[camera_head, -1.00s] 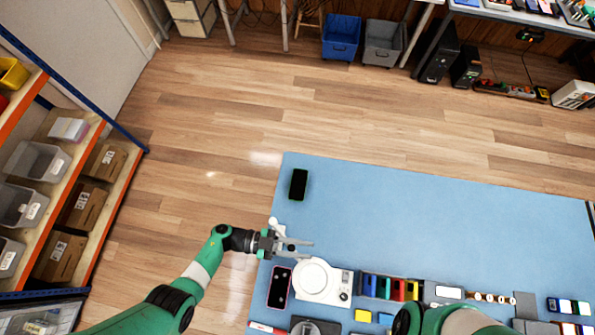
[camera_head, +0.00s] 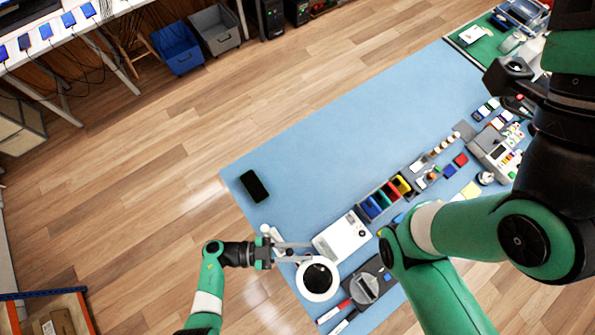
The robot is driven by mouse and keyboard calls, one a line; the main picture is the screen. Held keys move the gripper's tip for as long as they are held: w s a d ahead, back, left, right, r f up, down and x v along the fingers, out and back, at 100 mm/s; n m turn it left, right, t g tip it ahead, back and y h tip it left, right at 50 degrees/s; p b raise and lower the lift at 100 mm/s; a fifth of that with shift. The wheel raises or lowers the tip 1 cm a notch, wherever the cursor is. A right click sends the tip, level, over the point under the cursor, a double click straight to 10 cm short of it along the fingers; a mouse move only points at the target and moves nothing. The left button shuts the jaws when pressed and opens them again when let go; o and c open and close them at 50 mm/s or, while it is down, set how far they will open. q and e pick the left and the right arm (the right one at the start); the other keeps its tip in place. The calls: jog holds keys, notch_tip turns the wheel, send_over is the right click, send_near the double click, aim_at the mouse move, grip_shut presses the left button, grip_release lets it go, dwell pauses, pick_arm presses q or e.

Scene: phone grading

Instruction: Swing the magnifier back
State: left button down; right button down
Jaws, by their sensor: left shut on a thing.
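The magnifier's round white head (camera_head: 303,293) is over a dark phone (camera_head: 318,275), which shows inside its ring. Its white arm runs up toward a small post (camera_head: 265,229) at the mat's left edge. My left gripper (camera_head: 291,251) is shut at the magnifier's arm, between post and head; the exact contact is too small to make out. A white boxy device (camera_head: 341,238) stands uncovered to the right of the ring.
Another dark phone (camera_head: 254,186) lies on the blue mat (camera_head: 330,150). Coloured bins (camera_head: 386,196) stand right of the white device. A dark tool with a grey disc (camera_head: 366,287) lies below. The mat's upper middle is clear.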

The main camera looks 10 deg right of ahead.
dwell(0.3)
pick_arm(q)
jog(key=c, duration=0.7)
grip_release()
jog(key=shift+s, duration=0.1)
jog(key=shift+a, duration=0.15)
jog(key=a+b, duration=0.2)
jog(key=a, duration=0.9)
jog(key=shift+w+a, duration=0.2)
jog(key=shift+w, duration=0.2)
